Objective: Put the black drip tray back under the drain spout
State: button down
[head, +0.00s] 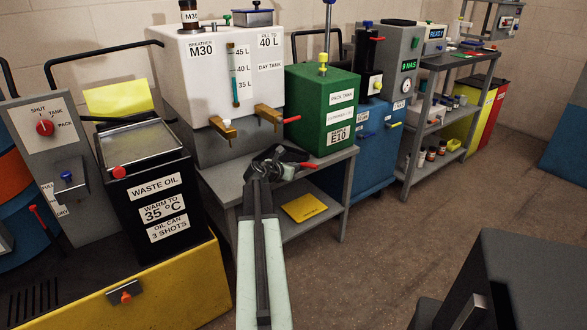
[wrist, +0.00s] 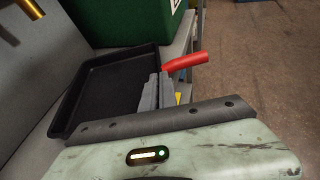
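The black drip tray (wrist: 100,88) shows in the wrist view, shallow and empty, on the grey stand's top close to the green box. In the head view my gripper (head: 276,166) mostly hides it. My gripper's grey fingers (wrist: 160,92) are at that corner, against or just in front of the handle's inner end. I cannot tell whether they grip it. A brass spout (head: 223,128) and another brass spout (head: 269,115) come from the white day tank.
The white day tank (head: 190,75) stands behind the tray, the green pack tank (head: 320,108) to its right. A black waste oil bin (head: 145,190) stands left on a yellow base. A yellow item (head: 304,207) lies on the lower shelf.

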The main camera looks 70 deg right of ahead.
jog(key=c, duration=1.7)
grip_release()
jog(key=shift+a+r+p, duration=0.25)
jog(key=shift+r+p, duration=0.05)
jog(key=shift+p, duration=0.1)
jog(key=p+v, duration=0.4)
jog(key=v, duration=0.7)
jog(key=shift+w+a, duration=0.1)
jog(key=shift+a, duration=0.15)
